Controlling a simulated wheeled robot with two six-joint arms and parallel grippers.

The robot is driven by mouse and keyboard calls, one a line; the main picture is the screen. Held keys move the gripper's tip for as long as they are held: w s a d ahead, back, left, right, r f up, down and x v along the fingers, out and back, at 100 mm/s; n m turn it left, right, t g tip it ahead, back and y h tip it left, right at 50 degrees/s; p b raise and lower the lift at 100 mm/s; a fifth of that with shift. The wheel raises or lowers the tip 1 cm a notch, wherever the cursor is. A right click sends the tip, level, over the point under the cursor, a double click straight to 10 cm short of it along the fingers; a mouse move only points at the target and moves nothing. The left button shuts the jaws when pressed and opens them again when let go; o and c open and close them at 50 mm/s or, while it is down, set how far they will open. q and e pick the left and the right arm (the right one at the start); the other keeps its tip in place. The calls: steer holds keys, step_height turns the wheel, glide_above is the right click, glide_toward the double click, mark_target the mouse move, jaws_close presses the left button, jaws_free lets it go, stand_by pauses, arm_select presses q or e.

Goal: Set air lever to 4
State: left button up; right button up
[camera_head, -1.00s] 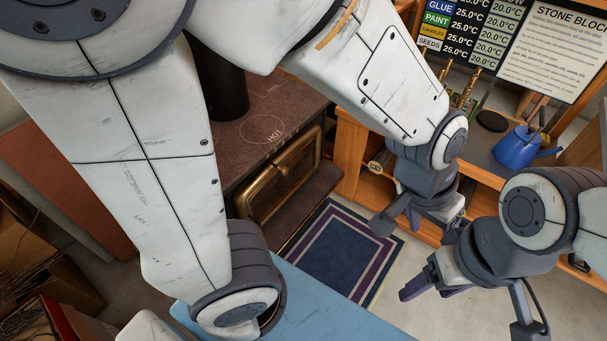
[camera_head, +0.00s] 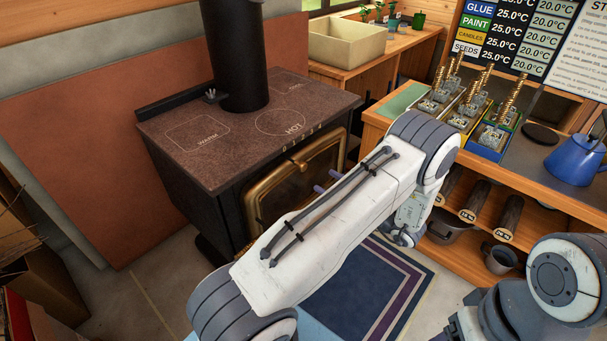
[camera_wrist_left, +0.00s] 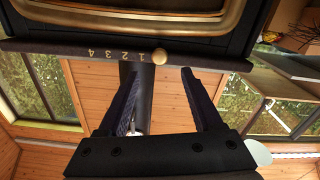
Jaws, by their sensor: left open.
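A row of numbers, 1 to 4, runs along the ledge to the left of the knob, with 4 farthest left. The knob stands beside the 1 end. That view is upside down. My left gripper (camera_wrist_left: 162,76) is open and empty, its fingertips just short of the ledge and apart from the knob. The right gripper's fingers are out of frame.
The stove (camera_head: 215,140) has a brass-framed door (camera_head: 285,185) and a black flue pipe. A wooden shelf unit (camera_head: 570,205) with logs, pots and a blue kettle (camera_head: 575,160) stands to the right. A striped rug (camera_head: 370,290) lies on the floor in front.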

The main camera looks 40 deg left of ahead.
mark_target(305, 169)
arm_select(q)
steer(key=a, duration=0.6)
steer(key=w+a, duration=0.1)
steer(key=a, duration=0.3)
steer(key=shift+b, duration=0.3)
steer(key=shift+s, duration=0.1)
jaws_close()
stand_by(0.8)
